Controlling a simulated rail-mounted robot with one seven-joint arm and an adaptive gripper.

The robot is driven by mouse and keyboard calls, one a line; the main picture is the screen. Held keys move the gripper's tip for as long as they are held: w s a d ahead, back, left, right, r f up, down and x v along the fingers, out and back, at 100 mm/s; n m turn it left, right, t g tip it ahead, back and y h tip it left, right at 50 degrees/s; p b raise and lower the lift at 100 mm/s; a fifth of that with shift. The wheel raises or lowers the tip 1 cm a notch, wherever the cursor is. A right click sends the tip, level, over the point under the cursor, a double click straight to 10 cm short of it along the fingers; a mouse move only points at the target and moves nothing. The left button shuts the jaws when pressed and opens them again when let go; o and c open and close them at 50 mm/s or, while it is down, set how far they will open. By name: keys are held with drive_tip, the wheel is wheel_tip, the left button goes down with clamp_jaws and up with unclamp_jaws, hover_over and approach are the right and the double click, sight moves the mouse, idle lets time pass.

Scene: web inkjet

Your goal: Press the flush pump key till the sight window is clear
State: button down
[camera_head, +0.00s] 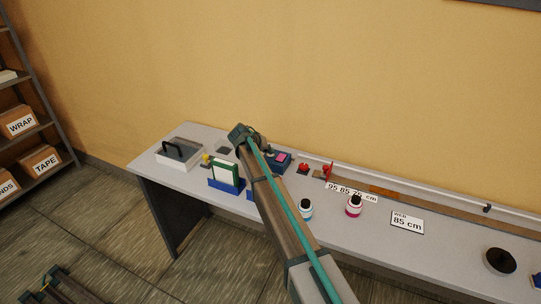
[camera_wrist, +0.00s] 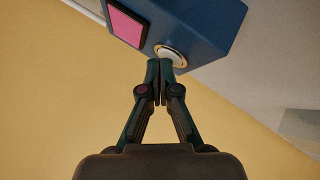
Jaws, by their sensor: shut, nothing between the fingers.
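The flush pump is a dark blue box (camera_wrist: 205,25), seen close at the top of the wrist view. Its sight window (camera_wrist: 127,23) is pink. Its key (camera_wrist: 170,52) is a round pale button in a metal ring, beside the window. My gripper (camera_wrist: 166,66) is shut and empty, with its fingertips at the lower edge of the key. They overlap the key in the picture; I cannot tell whether they touch or press it. In the head view the blue box (camera_head: 285,163) stands on the bench, partly behind my arm, with its pink window (camera_head: 282,156) showing.
The long grey bench (camera_head: 450,253) runs along the yellow wall. Ink bottles with a blue label (camera_head: 306,209) and a pink label (camera_head: 353,206) stand near the front. A red-handled part (camera_head: 327,170) stands right of the box. A green-framed panel (camera_head: 226,173) stands to its left.

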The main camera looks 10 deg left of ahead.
drive_tip(key=shift+r, duration=0.1)
idle(0.3)
drive_tip(key=shift+r, duration=0.75)
drive_tip(key=shift+r, duration=0.15)
drive_tip(key=shift+r+p, duration=0.75)
drive_tip(key=shift+r, duration=1.65)
drive_tip(key=shift+f, duration=0.1)
